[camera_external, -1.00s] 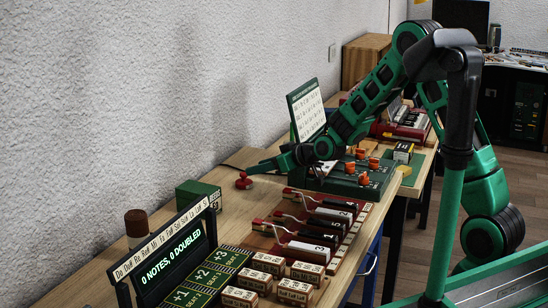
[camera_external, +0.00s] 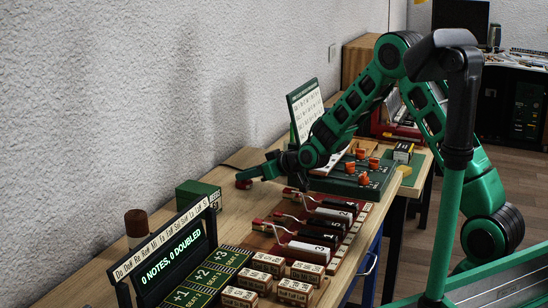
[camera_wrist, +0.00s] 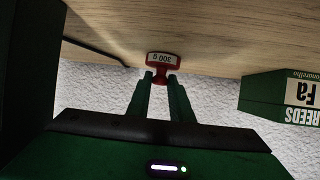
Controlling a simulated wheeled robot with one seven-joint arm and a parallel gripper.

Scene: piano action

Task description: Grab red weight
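The red weight (camera_external: 243,184) sits on the wooden bench, left of the green board with orange knobs. In the wrist view the weight (camera_wrist: 163,66) is straight ahead of the fingertips, with a pale label reading 300 g upside down. My gripper (camera_external: 241,176) reaches left, just above the weight, and covers its upper part in the external view. In the wrist view my gripper (camera_wrist: 161,79) has its two green fingers apart, with the tips at the near end of the weight. I cannot tell whether they touch it.
A green box (camera_external: 198,195) stands left of the weight; its Fa and REEDS labels show in the wrist view (camera_wrist: 290,92). A board of red-tipped hammers (camera_external: 310,225) lies in front. An upright music sheet (camera_external: 307,108) stands behind. The wall runs along the left.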

